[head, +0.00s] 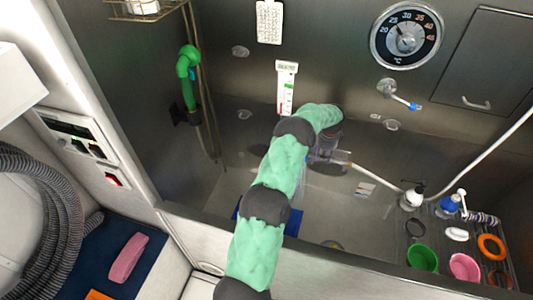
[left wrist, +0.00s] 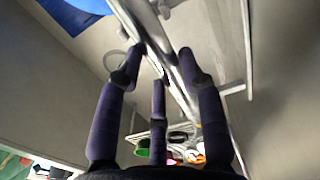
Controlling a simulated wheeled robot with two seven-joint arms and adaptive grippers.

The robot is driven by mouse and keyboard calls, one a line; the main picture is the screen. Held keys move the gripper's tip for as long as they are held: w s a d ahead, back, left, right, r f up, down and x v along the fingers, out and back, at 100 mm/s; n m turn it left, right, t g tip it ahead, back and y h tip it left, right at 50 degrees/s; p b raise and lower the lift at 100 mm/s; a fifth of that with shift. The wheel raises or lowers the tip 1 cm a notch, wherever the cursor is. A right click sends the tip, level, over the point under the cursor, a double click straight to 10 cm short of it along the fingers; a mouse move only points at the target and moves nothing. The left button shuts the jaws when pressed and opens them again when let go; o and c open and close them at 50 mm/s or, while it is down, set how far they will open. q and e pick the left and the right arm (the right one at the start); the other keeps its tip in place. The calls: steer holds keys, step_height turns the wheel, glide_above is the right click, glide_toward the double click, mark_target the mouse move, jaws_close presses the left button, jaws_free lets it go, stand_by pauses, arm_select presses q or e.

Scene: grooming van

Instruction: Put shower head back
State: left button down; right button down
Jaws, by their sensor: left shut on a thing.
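My left gripper (head: 324,155) reaches down over the wash tub, past the end of my green arm. It is shut on the shower head (head: 341,157), which shows as a pale, partly clear piece at the fingers. In the left wrist view, the purple fingers (left wrist: 163,65) close around a pale, shiny bar-like part, and the shower head's exact outline is unclear. A small wall fitting with a blue tip (head: 402,100) sits on the back wall, below the dial. My right gripper is not in view.
A rack at the right holds bottles (head: 412,197), a green bowl (head: 422,257), a pink bowl (head: 464,267) and an orange ring (head: 491,246). The tub front edge crosses below my arm.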

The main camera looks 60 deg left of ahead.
arm_select(q)
steer(key=shift+f, duration=0.1)
steer(key=c, duration=0.7)
jaws_free()
step_height(320, 180, up, 12)
steer(key=shift+d, duration=0.15)
stand_by(0.5)
